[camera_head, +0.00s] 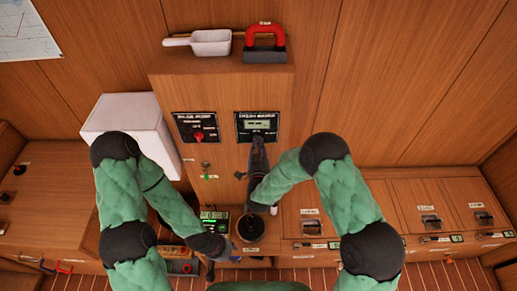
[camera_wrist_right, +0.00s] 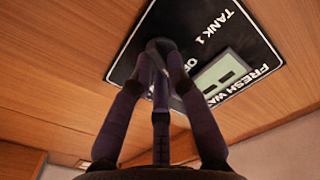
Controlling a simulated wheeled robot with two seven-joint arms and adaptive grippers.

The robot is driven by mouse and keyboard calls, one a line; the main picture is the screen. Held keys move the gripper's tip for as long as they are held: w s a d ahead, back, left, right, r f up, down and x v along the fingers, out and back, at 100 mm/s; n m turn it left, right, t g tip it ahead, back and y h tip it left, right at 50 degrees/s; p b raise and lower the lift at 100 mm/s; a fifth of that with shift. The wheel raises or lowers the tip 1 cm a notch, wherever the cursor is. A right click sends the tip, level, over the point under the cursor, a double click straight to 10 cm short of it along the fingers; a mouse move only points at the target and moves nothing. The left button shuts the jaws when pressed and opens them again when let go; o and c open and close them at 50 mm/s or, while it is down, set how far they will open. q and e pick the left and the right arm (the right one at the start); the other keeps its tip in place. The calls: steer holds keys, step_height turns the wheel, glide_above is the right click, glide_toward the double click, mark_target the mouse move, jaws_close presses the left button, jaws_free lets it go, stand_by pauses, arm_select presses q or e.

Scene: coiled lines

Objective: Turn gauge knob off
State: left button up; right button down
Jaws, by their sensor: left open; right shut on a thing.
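The black fresh water gauge panel (camera_head: 243,122) is on the front of the wooden cabinet, with a small pale display. It also shows in the right wrist view (camera_wrist_right: 215,35), with the words TANK 1 and a partly covered OF label. My right gripper (camera_head: 257,143) is at the lower part of this panel. In the right wrist view its fingers (camera_wrist_right: 160,70) are shut around the dark gauge knob (camera_wrist_right: 157,44), which is mostly hidden. The knob's pointing direction cannot be told. My left gripper (camera_head: 212,268) is open and empty, low down by the floor-level boxes.
A second black panel with a red knob (camera_head: 198,134) is to the left on the cabinet. A white box (camera_head: 125,112) stands beside it. A scoop (camera_head: 210,42) and a red-handled object (camera_head: 265,42) lie on top. A dark round container (camera_head: 250,228) stands below my right gripper.

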steer(key=shift+n+b, duration=1)
steer(key=shift+n, duration=1.1)
steer(key=shift+r, duration=0.1)
steer(key=c, duration=1.2)
jaws_free()
steer(key=s, duration=1.2)
